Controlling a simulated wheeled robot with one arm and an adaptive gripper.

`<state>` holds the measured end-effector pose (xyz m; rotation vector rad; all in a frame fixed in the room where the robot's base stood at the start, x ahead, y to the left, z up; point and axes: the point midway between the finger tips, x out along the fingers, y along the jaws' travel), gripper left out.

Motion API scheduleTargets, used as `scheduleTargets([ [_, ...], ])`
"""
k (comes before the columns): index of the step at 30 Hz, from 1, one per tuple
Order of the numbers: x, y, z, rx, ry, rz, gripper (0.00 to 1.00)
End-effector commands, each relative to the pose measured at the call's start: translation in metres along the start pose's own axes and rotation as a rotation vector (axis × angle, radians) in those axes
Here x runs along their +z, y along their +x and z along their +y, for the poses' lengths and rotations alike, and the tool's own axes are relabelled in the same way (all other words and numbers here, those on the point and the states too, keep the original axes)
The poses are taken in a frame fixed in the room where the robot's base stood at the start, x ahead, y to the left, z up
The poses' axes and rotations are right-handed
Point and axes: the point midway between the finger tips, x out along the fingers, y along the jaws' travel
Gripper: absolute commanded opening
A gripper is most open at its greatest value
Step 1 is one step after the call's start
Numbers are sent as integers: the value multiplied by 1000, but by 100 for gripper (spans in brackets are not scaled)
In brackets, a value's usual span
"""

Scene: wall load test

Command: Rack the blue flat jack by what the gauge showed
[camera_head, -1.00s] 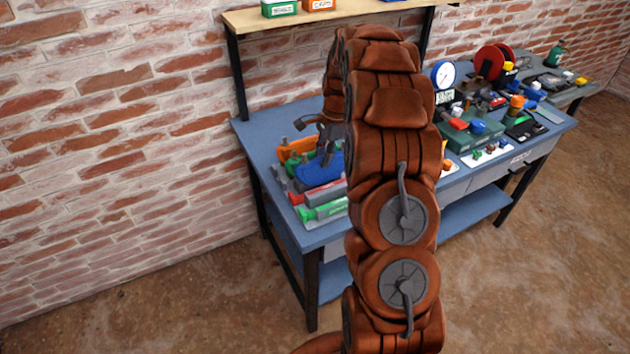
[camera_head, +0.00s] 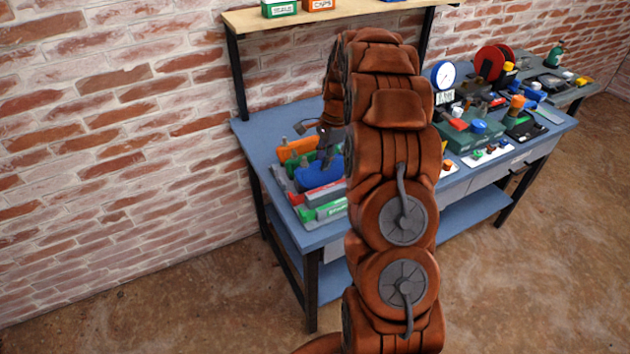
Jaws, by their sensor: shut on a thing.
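The blue flat jack (camera_head: 318,178) is above the left part of the blue workbench, among coloured tools. My gripper (camera_head: 327,156) is shut on its upper edge from above. The arm hides part of the fingers and the area to the right. I cannot tell whether the jack's lower edge touches what is under it. The round blue-rimmed gauge (camera_head: 444,73) stands further right on the bench; its reading is too small to make out.
Orange (camera_head: 298,148), green (camera_head: 300,160), red-and-grey (camera_head: 320,195) and green-and-grey (camera_head: 324,211) pieces stand close around the jack. Valves and fittings crowd the right of the bench. Green (camera_head: 279,8) and orange (camera_head: 318,5) boxes sit on the shelf above.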

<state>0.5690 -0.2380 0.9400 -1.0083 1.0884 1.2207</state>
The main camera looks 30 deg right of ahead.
Motion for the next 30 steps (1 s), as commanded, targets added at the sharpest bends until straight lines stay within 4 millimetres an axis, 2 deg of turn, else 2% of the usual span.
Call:
scheduleTargets([
  [30, -4, 20, 0, -2, 0, 1, 0],
])
